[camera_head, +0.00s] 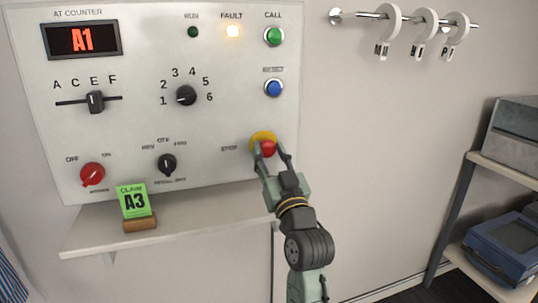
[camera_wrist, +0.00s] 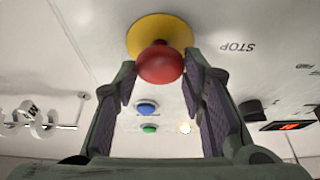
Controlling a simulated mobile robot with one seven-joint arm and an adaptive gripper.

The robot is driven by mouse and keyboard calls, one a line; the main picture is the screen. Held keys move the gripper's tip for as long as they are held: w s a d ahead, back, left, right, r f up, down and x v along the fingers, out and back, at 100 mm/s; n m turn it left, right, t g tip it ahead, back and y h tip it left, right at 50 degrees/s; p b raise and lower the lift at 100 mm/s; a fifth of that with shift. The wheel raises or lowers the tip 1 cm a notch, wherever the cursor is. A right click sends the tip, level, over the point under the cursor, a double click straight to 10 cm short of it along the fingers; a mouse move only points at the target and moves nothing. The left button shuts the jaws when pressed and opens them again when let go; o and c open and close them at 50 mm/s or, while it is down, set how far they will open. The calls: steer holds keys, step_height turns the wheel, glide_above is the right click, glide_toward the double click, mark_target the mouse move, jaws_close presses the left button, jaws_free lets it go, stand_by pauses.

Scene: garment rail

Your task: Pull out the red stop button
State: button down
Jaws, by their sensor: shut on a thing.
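The red stop button (camera_head: 267,148) sits on a yellow disc (camera_head: 262,137) at the lower right of the white control panel, beside the word STOP. In the wrist view the red button (camera_wrist: 160,65) stands out from its yellow disc (camera_wrist: 158,32). My gripper (camera_head: 270,158) is at the button with one finger on each side of its head. In the wrist view my gripper's fingers (camera_wrist: 162,85) flank the red head and are shut on it. Exact finger contact is partly hidden by the fingers themselves.
The panel (camera_head: 140,130) also carries a blue reset button (camera_head: 274,88), a green call button (camera_head: 274,36), a lit fault lamp (camera_head: 232,31) and several knobs. A rack (camera_head: 455,200) stands right.

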steer(key=shift+s+d+f, duration=0.1)
steer(key=shift+s+d, duration=0.05)
steer(key=shift+s, duration=0.35)
steer(key=c, duration=1.1)
jaws_free()
steer(key=v, duration=1.2)
